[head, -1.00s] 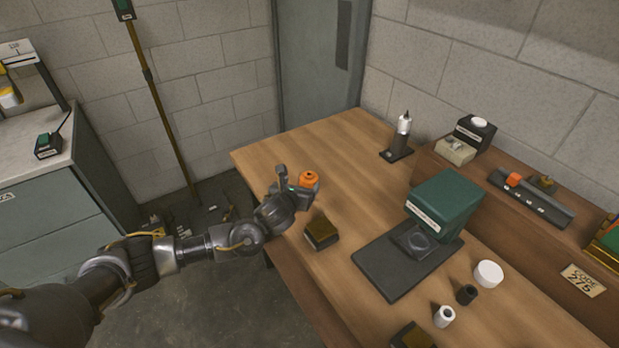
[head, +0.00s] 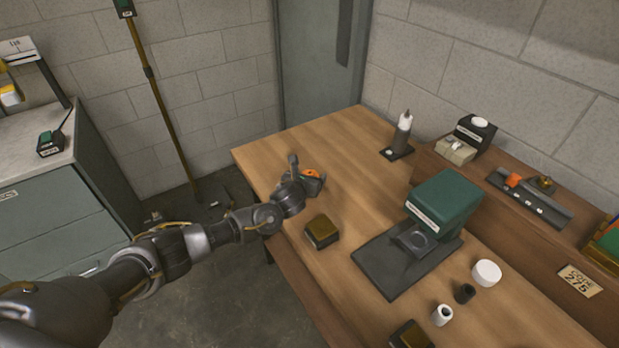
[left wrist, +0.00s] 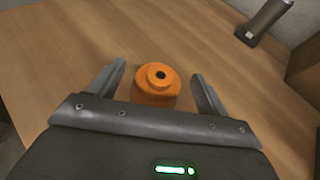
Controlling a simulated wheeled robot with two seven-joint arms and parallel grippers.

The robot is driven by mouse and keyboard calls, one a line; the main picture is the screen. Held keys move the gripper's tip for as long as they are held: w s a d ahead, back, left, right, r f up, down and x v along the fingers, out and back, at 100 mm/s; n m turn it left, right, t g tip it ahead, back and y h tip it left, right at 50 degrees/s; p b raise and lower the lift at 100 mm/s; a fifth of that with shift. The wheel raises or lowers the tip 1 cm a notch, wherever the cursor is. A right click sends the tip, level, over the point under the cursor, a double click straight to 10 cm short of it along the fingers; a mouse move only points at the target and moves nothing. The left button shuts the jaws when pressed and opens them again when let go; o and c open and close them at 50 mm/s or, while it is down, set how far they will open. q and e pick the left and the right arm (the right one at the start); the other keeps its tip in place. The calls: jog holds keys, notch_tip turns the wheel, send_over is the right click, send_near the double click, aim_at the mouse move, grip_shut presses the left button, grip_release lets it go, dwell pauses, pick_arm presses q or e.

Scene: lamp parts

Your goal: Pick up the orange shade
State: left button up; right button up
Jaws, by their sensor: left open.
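The orange shade (left wrist: 158,82) stands on the wooden table in the left wrist view, a round piece with a raised collar and a dark hole in its top. In the head view the orange shade (head: 311,173) is mostly hidden behind my left gripper (head: 308,177). My left gripper (left wrist: 160,85) is open, with one finger on each side of the shade. Gaps show between the fingers and the shade, and nothing is held. My right gripper is not in view.
A dark box with a brown top (head: 321,231) sits close to my left arm. A green-topped machine (head: 444,205), a white disc (head: 487,273) and small cylinders stand further right. A bottle on a dark base (head: 401,136) stands at the back. The wooden table (head: 345,150) is clear behind the shade.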

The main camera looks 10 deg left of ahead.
pick_arm(q)
jog(key=shift+c, duration=0.7)
jog(key=c, duration=0.9)
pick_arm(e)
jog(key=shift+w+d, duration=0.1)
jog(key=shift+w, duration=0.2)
